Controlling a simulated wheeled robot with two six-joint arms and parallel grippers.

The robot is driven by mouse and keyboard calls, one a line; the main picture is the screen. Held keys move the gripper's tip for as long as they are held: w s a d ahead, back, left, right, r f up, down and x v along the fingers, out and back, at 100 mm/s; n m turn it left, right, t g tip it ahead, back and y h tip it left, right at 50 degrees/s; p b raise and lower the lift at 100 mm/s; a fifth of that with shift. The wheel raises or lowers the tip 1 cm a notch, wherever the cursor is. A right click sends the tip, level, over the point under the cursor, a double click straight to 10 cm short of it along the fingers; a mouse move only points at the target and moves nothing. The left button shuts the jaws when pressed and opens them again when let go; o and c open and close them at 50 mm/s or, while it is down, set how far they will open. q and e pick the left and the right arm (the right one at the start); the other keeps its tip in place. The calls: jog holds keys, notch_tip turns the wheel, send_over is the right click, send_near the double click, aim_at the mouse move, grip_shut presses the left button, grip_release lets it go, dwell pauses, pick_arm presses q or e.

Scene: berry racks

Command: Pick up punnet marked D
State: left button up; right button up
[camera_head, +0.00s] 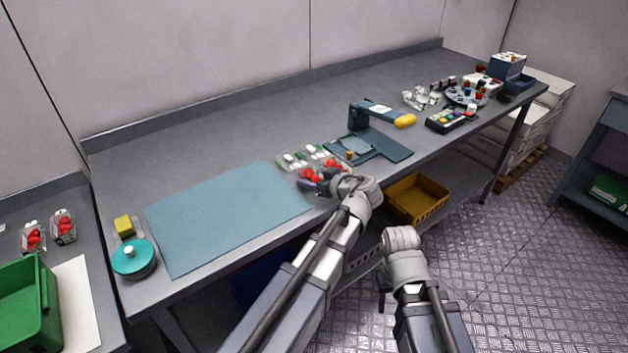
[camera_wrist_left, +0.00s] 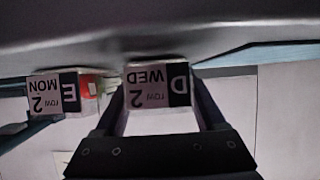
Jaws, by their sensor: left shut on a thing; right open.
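In the left wrist view, the punnet marked D (camera_wrist_left: 158,85), with a label reading "WED" and "row 2", sits between the fingers of my left gripper (camera_wrist_left: 160,105), which is shut on it. A punnet marked E (camera_wrist_left: 55,95), labelled "MON", stands beside it, outside the fingers. In the head view, my left gripper (camera_head: 318,186) is at the front of a small group of punnets with red fruit (camera_head: 331,163) near the table's front edge. The labels are too small to read there. My right gripper (camera_head: 383,290) is open, low in front of the table.
A blue-grey mat (camera_head: 225,215) lies left of the punnets. A yellow crate (camera_head: 418,198) is below the table edge. A teal-lidded pot (camera_head: 134,258) and green crate (camera_head: 28,305) are at left. The back of the table is clear.

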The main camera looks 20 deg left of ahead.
aim_at(315, 177)
pick_arm(q)
notch_tip(315, 177, up, 10)
jog(key=p, duration=1)
jog(key=shift+w+r, duration=0.1)
